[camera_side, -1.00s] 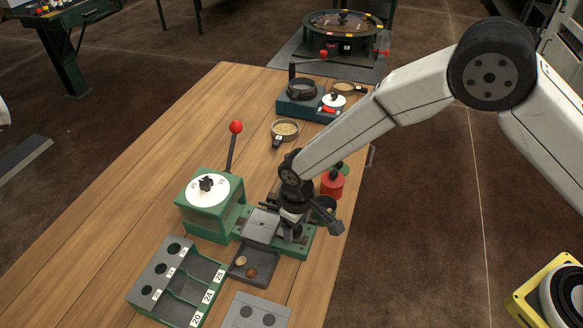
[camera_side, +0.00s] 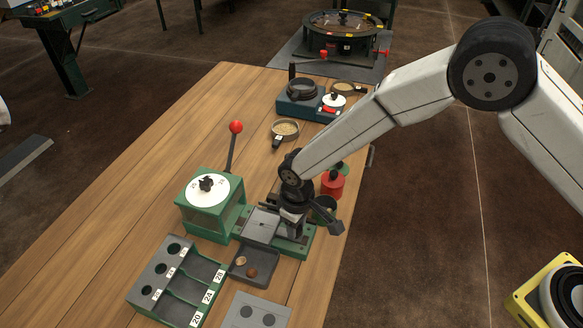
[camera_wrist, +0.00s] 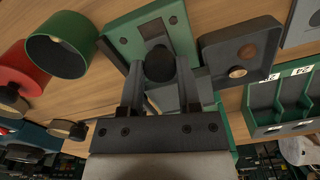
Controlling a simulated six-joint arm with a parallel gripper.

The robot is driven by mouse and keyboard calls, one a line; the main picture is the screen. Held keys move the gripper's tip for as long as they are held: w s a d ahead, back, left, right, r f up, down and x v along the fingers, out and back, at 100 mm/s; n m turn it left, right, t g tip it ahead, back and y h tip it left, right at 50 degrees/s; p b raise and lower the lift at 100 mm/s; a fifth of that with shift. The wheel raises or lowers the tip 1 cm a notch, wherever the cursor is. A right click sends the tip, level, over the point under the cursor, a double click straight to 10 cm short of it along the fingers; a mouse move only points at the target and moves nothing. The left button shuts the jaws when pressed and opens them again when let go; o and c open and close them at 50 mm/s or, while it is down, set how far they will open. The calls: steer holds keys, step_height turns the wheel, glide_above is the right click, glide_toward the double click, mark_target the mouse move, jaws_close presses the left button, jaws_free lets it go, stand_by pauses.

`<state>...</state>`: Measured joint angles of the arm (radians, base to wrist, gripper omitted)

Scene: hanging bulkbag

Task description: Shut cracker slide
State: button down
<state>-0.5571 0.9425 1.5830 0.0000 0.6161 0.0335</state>
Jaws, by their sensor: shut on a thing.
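The cracker is a green machine with a white dial (camera_side: 207,190) on its box and a red-ball lever behind. Its low green base (camera_side: 306,243) runs right from the box, with a grey plate (camera_side: 262,223) on it. The slide's black knob (camera_wrist: 160,64) stands over the base in the wrist view. My gripper (camera_wrist: 160,82) has one finger on each side of the knob and is shut on it. In the side view, my gripper (camera_side: 291,218) is low over the base's right part and hides much of the slide.
A dark tray (camera_side: 263,262) with two small round pieces sits in front of the base. A green sorting tray (camera_side: 177,311) with numbered compartments is at front left. A red canister (camera_side: 332,184) and an open green cup (camera_wrist: 62,45) stand close by. The table's left side is clear.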

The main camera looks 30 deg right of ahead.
mark_target(264, 225)
steer(key=shift+w, duration=0.1)
stand_by(0.7)
steer(key=shift+w+a, duration=2.75)
steer(key=shift+a, duration=0.05)
steer(key=shift+c, duration=1.5)
jaws_free()
steer(key=shift+r, duration=0.15)
step_height(264, 225, up, 8)
steer(key=shift+f, duration=0.2)
steer(key=shift+c, duration=0.2)
